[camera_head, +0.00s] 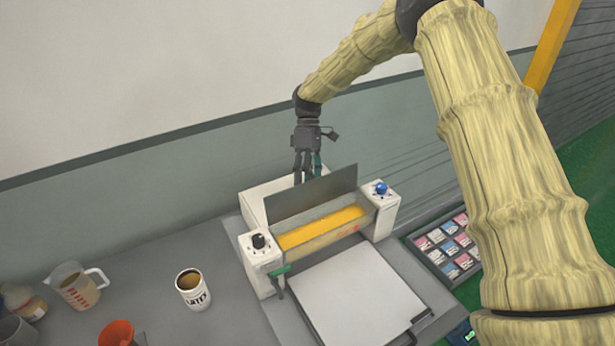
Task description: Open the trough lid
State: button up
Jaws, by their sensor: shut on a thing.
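The trough (325,234) is in the white machine near the middle of the head view, with yellow-orange liquid in it. Its lid (312,194) is a flat grey panel standing tilted up along the back edge of the trough, so the liquid is uncovered. My gripper (308,172) points down at the lid's upper edge from behind. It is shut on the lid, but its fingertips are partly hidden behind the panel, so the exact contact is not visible.
The machine has a black knob (258,241) at left and a blue knob (381,188) at right. A white plate (352,292) lies in front. A labelled mug (193,290), a measuring jug (76,287) and an orange cup (117,334) stand left. A sample tray (411,238) is right.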

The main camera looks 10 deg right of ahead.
jog(key=shift+d, duration=0.3)
jog(key=v, duration=1.2)
jog(key=shift+a, duration=0.2)
jog(key=shift+r, duration=0.1)
